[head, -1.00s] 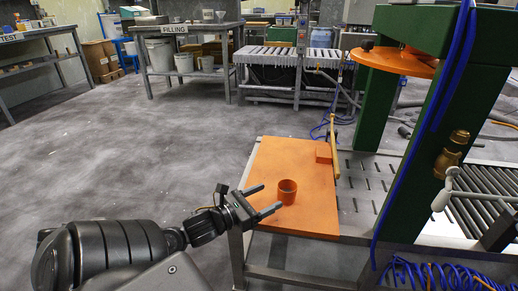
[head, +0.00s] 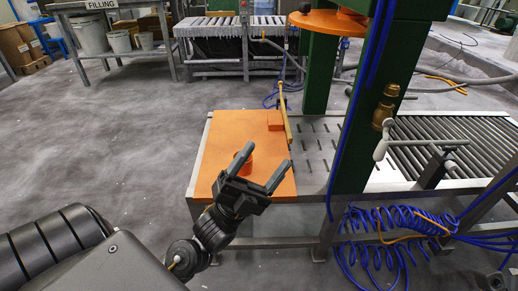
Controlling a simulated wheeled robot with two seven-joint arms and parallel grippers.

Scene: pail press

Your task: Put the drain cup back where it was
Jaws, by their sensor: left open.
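The drain cup (head: 249,167) is a small orange cup standing on an orange board (head: 225,130) on the table's left part. The left finger of my left gripper (head: 267,158) partly covers it in the head view. My left gripper is open, its two dark fingers pointing away over the front of the board. The cup shows just behind and beside the left finger; I cannot tell whether it touches. The space by the right finger is empty. My right gripper is not in view.
A green press frame (head: 355,125) with an orange round plate (head: 326,22) stands right of the board. An orange block (head: 275,119) and a yellowish bar (head: 286,120) sit at the board's far right. Blue coiled hose (head: 400,222) hangs at the front right. A roller conveyor (head: 440,145) lies right.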

